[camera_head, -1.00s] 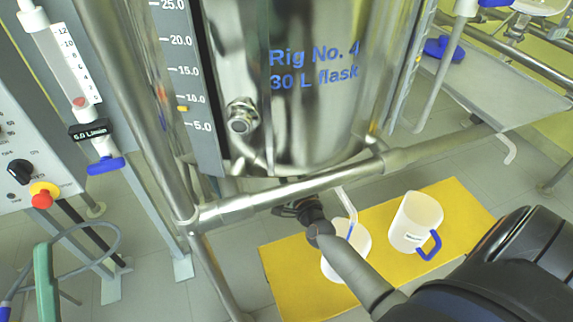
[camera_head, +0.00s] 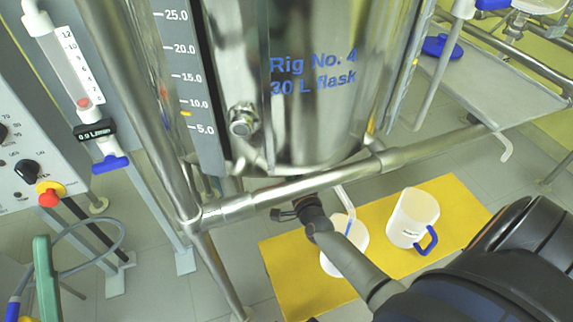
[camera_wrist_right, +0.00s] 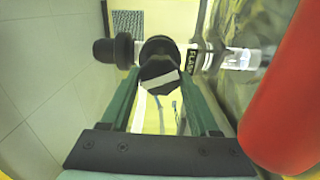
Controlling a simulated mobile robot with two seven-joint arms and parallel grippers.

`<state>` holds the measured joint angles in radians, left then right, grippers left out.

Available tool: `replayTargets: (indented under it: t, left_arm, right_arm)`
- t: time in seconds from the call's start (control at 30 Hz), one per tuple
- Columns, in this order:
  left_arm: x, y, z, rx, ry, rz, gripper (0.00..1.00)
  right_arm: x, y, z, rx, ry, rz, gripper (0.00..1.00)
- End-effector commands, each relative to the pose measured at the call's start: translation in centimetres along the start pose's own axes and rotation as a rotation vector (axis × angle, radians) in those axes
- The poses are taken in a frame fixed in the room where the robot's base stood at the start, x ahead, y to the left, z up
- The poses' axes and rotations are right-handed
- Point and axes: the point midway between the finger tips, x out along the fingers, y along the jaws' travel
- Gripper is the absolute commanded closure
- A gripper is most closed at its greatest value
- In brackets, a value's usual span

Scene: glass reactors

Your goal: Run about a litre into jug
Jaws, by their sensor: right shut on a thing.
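Under the steel-clad 30 L flask (camera_head: 315,125) of Rig No. 4, my right gripper (camera_wrist_right: 160,82) is shut on a dark valve handle (camera_wrist_right: 158,68). A clear pipe labelled FLASK (camera_wrist_right: 238,59) joins the valve. In the head view my right wrist partly hides the valve. A pale bent outlet tube (camera_head: 343,201) runs down to a white jug (camera_head: 358,237) on the yellow mat (camera_head: 290,283). My forearm covers part of this jug, and I cannot make out its liquid level. A second white jug (camera_head: 409,213) with a blue handle stands to its right.
A steel frame rail (camera_head: 290,190) crosses in front of the flask bottom. A flowmeter (camera_head: 75,62) with a small display and a control panel (camera_head: 15,150) stand at left. A grey shelf (camera_head: 490,85) is at right. A red cylinder (camera_wrist_right: 285,100) is close beside my right gripper.

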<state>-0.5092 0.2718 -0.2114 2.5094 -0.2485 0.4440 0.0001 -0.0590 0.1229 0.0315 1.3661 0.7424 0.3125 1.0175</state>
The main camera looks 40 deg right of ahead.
Motion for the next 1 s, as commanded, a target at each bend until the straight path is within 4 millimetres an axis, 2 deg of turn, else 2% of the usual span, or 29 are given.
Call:
replayTargets:
  t: [0.23, 0.27, 0.5, 0.8, 1.0]
  left_arm:
    - [0.0, 0.0, 0.0, 0.001, 0.001, 0.0, 0.05]
    - [0.0, 0.0, 0.0, 0.001, 0.001, 0.0, 0.05]
    - [0.1, -0.1, -0.1, 0.003, 0.005, 0.001, 0.05]
    - [0.2, 0.0, -0.1, 0.005, 0.006, 0.008, 0.05]
    - [0.7, -0.2, -0.6, 0.012, 0.007, 0.012, 0.05]
  right_arm:
    - [0.0, 0.1, 0.0, 0.001, 0.001, 0.001, 0.94]
    - [0.0, 0.1, 0.0, 0.001, 0.001, 0.001, 0.36]
    - [0.0, 0.0, 0.0, 0.002, 0.001, 0.001, 0.09]
    - [-0.2, 0.0, 0.0, 0.002, 0.0, 0.001, 0.08]
    - [-2.6, -0.1, 0.0, 0.001, 0.0, 0.004, 0.08]
